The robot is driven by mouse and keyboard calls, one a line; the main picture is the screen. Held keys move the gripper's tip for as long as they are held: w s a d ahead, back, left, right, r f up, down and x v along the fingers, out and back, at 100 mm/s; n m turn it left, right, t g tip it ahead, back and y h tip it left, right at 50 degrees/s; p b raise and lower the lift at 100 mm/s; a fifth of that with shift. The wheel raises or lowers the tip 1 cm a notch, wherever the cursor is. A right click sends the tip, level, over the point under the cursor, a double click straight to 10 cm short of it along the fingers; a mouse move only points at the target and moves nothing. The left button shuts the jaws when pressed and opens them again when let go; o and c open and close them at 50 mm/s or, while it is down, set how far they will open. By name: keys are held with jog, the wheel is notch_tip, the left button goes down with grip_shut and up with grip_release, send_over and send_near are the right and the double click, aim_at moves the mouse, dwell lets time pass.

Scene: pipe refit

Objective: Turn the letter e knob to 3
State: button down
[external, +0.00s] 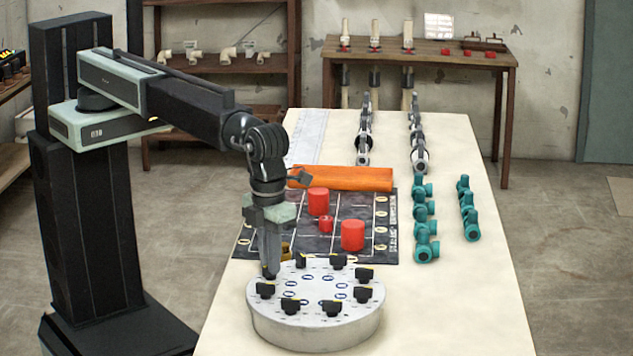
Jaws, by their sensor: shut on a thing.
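A round white panel (316,333) stands on the near end of the table, with a ring of black knobs around its top. Blue-ringed labels lie inside the ring, but they are too small to read, so I cannot tell which knob is e or where its pointer stands. My gripper (269,274) points straight down at the back left of the ring. It is shut on a black knob there, which its fingers mostly hide. The neighbouring knobs, one at the front left (265,290) and one at the back (302,260), stand free close to my fingers.
Behind the panel lies a dark mat (380,222) with red cylinders (352,235) and a small brass piece beside my gripper. An orange roll (345,178) lies beyond. Teal valves (426,240) stand to the right. The table (460,310) is clear right of the panel.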

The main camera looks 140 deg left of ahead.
jog(key=m, duration=0.4)
jog(key=shift+m, duration=2.2)
jog(key=c, duration=1.5)
grip_release()
jog(key=shift+r, duration=0.1)
notch_tip(320, 180, up, 8)
jog(key=p, duration=0.8)
jog(key=shift+f, duration=0.25)
